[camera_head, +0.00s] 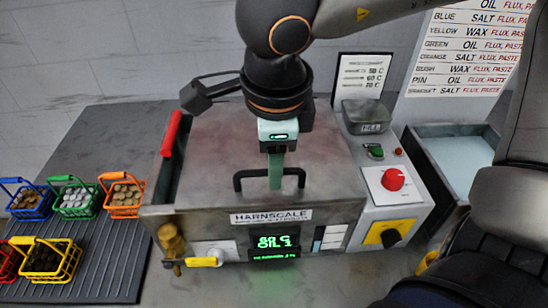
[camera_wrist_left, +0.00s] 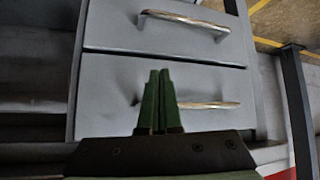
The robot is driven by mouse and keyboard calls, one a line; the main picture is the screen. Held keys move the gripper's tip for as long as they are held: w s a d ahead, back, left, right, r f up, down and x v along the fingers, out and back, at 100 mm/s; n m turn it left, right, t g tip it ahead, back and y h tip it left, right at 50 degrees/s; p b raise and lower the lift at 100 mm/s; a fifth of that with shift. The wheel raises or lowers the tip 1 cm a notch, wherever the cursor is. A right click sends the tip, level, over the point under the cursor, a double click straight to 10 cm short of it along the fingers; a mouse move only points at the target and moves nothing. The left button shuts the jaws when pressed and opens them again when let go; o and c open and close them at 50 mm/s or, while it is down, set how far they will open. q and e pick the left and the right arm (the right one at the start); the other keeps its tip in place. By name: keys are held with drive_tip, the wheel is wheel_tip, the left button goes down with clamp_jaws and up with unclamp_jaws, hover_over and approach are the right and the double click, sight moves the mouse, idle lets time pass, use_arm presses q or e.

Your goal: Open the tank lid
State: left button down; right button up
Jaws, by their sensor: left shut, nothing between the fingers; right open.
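The grey tank lid (camera_head: 215,150) lies flat and closed on the tank labelled HARNSCALE (camera_head: 180,222). A black bar handle (camera_head: 243,178) stands near its front edge. My right gripper (camera_head: 276,182) points down at the middle of this handle, open. Its near green finger hangs in front of the bar; the other finger is hidden, so I cannot tell whether they straddle the bar. My left gripper (camera_wrist_left: 158,102) shows only in the left wrist view, shut and empty, before a grey drawer cabinet (camera_wrist_left: 165,70).
A red-gripped lever (camera_head: 171,133) stands at the tank's left edge. A control panel with a red knob (camera_head: 393,179) and a water-filled basin (camera_head: 455,165) are at right.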

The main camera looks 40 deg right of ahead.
drive_tip(key=shift+c, duration=0.2)
clamp_jaws()
idle(1.1)
